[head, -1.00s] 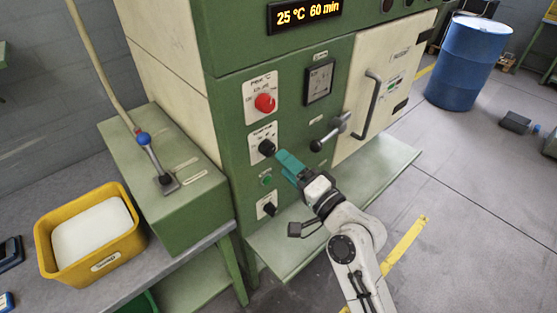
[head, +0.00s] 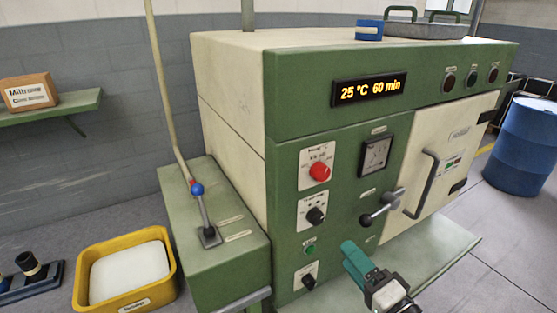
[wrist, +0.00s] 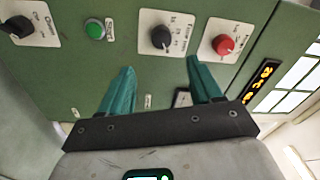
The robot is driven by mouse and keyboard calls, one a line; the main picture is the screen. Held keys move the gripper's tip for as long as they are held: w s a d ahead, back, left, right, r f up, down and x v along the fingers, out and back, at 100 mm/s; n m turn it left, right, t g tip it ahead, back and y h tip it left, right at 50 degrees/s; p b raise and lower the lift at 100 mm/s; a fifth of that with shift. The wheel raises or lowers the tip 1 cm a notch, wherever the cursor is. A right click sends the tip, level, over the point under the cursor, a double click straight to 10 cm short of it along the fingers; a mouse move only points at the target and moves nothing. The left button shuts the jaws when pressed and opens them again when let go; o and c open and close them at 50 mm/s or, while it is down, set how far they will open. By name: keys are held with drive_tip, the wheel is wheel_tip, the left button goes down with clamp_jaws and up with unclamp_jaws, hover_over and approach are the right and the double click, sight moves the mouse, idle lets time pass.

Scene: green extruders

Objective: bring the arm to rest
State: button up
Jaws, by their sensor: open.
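My gripper (head: 351,250) has teal fingers and stands in front of the green machine's control panel, at the bottom of the head view. In the wrist view my gripper (wrist: 160,64) shows its two fingers spread apart with nothing between them. The black middle dial (head: 316,215) is up and left of the fingertips in the head view, and it also shows just beyond the fingers in the wrist view (wrist: 162,38). The red dial (head: 320,171) is above it. Most of my arm is below the head view's edge.
A black-knobbed handle (head: 382,207) and the cream door (head: 455,150) lie up and right of my gripper. The machine's green ledge (head: 440,262) is below. A yellow bin (head: 90,247) is at left, a blue barrel (head: 527,148) at right.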

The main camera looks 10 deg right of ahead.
drive_tip(key=s+f+n+g+h, duration=0.2)
drive_tip(key=s+f+n+g, duration=0.65)
drive_tip(key=f, duration=0.75)
drive_tip(key=s+d+f+g+h, duration=0.1)
drive_tip(key=s+f+g, duration=0.1)
drive_tip(key=s, duration=0.4)
drive_tip(key=s+d+f+n+g+h, duration=0.1)
drive_tip(key=s+d+g, duration=0.1)
drive_tip(key=s, duration=0.5)
drive_tip(key=s+d+f+n+g+h, duration=0.1)
drive_tip(key=s+d+f+g, duration=0.1)
drive_tip(key=s+g, duration=0.2)
drive_tip(key=s, duration=0.2)
drive_tip(key=shift+s+f, duration=0.3)
drive_tip(key=shift+a+g, duration=0.1)
drive_tip(key=shift+g, duration=0.15)
